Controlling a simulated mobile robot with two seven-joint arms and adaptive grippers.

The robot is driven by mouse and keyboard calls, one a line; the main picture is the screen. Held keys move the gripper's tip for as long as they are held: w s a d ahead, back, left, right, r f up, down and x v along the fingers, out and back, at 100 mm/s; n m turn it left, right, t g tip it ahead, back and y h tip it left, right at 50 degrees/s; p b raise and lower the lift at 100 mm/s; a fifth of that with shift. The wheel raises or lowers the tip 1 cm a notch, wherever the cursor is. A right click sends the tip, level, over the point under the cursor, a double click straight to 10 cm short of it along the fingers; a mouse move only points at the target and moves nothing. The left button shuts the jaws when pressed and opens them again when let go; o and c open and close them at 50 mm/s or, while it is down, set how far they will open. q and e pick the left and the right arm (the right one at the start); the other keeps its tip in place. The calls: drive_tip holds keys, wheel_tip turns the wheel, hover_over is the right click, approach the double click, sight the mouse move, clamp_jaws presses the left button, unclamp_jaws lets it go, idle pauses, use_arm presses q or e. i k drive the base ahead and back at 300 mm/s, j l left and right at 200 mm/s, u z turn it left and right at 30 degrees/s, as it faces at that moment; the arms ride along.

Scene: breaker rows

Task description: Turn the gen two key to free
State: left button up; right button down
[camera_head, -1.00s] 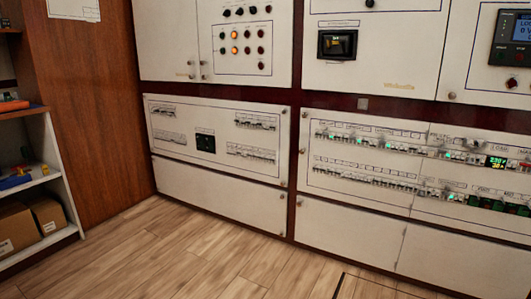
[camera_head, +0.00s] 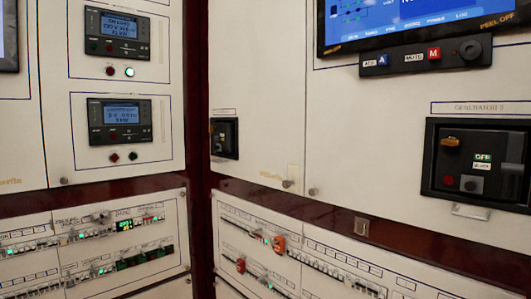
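A black recessed box (camera_head: 478,163) sits in the cream panel at the right, under a label that seems to read "GENERATOR" with a number too blurred to be sure of. A smaller black box (camera_head: 224,138) with a switch sits left of the middle. Neither gripper is in view.
Breaker rows (camera_head: 290,250) with orange-red pieces (camera_head: 280,244) run below. A blue screen (camera_head: 410,20) and a black control strip (camera_head: 425,56) with a round knob are above. Meter units (camera_head: 117,33) fill the left cabinet. The floor is out of view.

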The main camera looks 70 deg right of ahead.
sight(452, 142)
drive_tip(key=z, duration=3.45)
drive_tip(key=l, duration=0.1)
